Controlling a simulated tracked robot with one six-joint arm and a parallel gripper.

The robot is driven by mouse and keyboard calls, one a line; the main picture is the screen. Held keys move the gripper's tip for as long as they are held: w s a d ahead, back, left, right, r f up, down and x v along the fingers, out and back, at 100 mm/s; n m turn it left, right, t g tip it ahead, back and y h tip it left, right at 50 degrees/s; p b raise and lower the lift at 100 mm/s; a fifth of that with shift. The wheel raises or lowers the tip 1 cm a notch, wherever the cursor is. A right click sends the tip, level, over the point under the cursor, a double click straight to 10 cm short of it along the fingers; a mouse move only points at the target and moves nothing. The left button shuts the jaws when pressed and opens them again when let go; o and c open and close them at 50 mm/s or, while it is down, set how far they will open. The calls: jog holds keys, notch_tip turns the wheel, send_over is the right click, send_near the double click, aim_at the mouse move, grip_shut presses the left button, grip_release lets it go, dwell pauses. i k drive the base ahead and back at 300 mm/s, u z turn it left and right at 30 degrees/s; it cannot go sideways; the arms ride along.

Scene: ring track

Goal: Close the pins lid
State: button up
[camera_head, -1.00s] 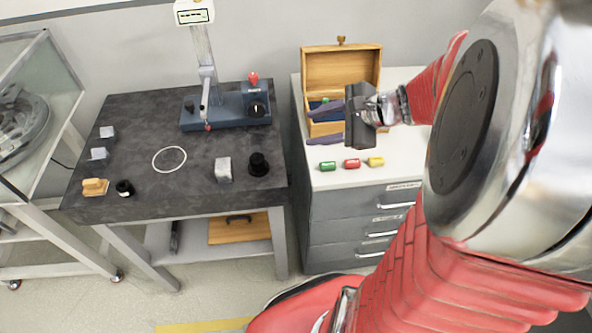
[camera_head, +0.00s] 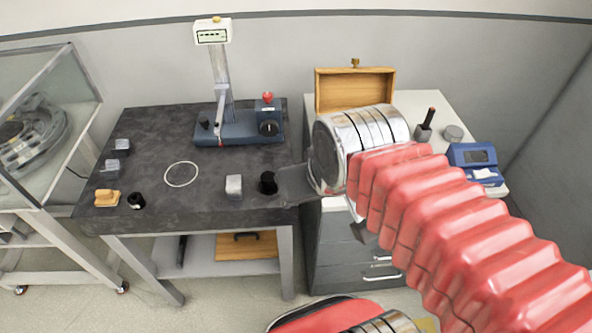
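The wooden pins box stands on the drawer cabinet, and its lid (camera_head: 355,90) is open, standing upright at the back with a small knob on its top edge. The box body below the lid is hidden behind my arm. My gripper (camera_head: 300,185) is mostly hidden by my wrist. A grey part of it shows at the right edge of the dark table, and a dark tip shows lower, before the drawers. Its opening cannot be made out. The pins on the cabinet top are hidden too.
The dark table (camera_head: 150,150) carries a blue measuring stand (camera_head: 240,128), a white ring (camera_head: 181,174), a black knob-like piece (camera_head: 268,183) and small blocks. A blue device (camera_head: 472,157) and a dark-handled tool (camera_head: 425,127) stand right of the box on the cabinet.

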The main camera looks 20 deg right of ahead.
aim_at(342, 88)
jog(key=k, duration=1.35)
jog(key=z, duration=0.6)
jog(key=i, duration=1.65)
jog(key=u, duration=0.05)
